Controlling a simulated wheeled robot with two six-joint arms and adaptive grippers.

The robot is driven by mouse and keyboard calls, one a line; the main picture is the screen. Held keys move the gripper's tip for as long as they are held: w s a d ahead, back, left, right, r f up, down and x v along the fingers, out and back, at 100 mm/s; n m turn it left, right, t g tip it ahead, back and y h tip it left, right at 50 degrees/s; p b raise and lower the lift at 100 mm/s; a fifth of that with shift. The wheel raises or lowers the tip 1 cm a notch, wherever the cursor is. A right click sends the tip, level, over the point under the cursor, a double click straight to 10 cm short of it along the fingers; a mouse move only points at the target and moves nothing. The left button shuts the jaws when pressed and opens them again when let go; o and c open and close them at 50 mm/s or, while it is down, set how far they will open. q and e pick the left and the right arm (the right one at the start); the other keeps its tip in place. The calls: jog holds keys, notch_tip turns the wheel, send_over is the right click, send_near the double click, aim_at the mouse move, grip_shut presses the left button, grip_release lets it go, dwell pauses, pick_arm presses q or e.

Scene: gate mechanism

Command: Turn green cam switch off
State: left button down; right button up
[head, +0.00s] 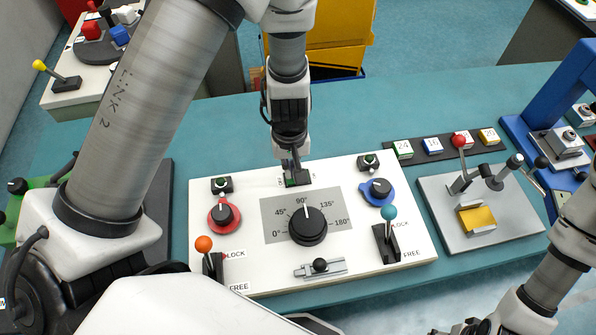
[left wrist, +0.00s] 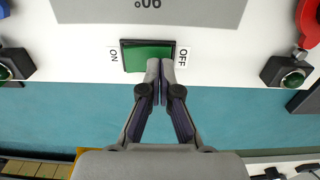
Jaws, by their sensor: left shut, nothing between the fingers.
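The green rocker switch (left wrist: 147,52) sits in a black frame, with an ON label on its left and an OFF label on its right in the left wrist view. In the head view it is small and partly hidden at the back edge of the white panel (head: 256,270). My left gripper (left wrist: 161,70) is shut and empty. Its tips overlap the switch's near edge in the left wrist view, toward the OFF side. In the head view the left gripper (head: 291,168) points down at the switch. I cannot tell whether it touches, or which way the rocker tilts.
A black dial (head: 307,226), a red knob (head: 223,215), a blue knob (head: 379,191), an orange-tipped lever (head: 204,244) and a teal-tipped lever (head: 389,213) share the panel. A grey plate (head: 490,238) with a red-knobbed lever stands at right.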

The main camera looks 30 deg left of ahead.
pick_arm(q)
notch_tip(320, 180, up, 6)
jog(key=p, duration=0.4)
jog(key=shift+p, duration=0.35)
jog(key=shift+f, duration=0.1)
